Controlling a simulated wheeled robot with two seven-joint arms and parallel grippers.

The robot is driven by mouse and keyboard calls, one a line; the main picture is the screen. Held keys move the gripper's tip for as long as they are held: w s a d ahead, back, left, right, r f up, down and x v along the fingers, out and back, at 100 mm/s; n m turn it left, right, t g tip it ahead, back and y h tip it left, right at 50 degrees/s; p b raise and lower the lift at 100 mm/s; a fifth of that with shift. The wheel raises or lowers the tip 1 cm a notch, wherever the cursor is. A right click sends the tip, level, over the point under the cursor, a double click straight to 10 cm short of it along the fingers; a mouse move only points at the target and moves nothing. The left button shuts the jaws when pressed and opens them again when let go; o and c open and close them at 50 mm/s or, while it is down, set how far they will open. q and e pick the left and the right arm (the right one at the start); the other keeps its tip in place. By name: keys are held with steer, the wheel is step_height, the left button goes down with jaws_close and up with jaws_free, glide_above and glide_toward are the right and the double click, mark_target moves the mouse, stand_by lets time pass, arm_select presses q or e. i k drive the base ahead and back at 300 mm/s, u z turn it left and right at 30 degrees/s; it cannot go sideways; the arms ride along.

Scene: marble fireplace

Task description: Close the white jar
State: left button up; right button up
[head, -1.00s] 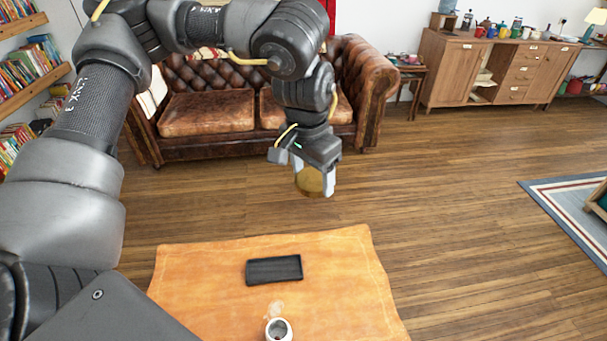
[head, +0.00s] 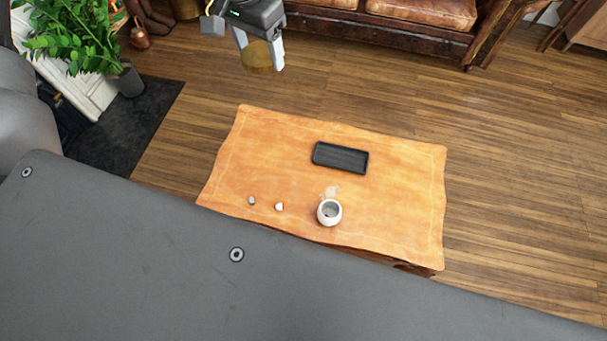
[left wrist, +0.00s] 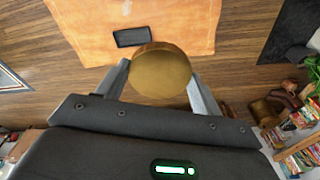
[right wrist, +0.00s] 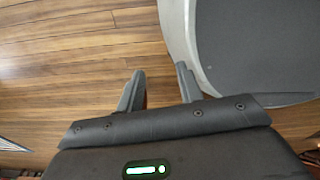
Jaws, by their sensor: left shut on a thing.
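The white jar (head: 329,212) stands upright on the wooden table (head: 400,170), near its front edge, with its mouth open. My left gripper (head: 262,58) is shut on a round golden-brown lid (head: 257,58), held in the air beyond the table's far edge. In the left wrist view the lid (left wrist: 160,70) sits between the two fingers. My right gripper (right wrist: 158,85) shows only in its own wrist view. Its fingers are apart with nothing between them, over the wooden floor.
A black tray (head: 340,158) lies on the table behind the jar. Two small pebble-like pieces (head: 279,206) lie left of the jar. A leather sofa (head: 390,25) stands at the back. A potted plant (head: 70,40) is at the upper left.

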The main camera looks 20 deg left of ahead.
mark_target(330, 207)
steer(key=u, duration=0.1)
steer(key=k, duration=1.05)
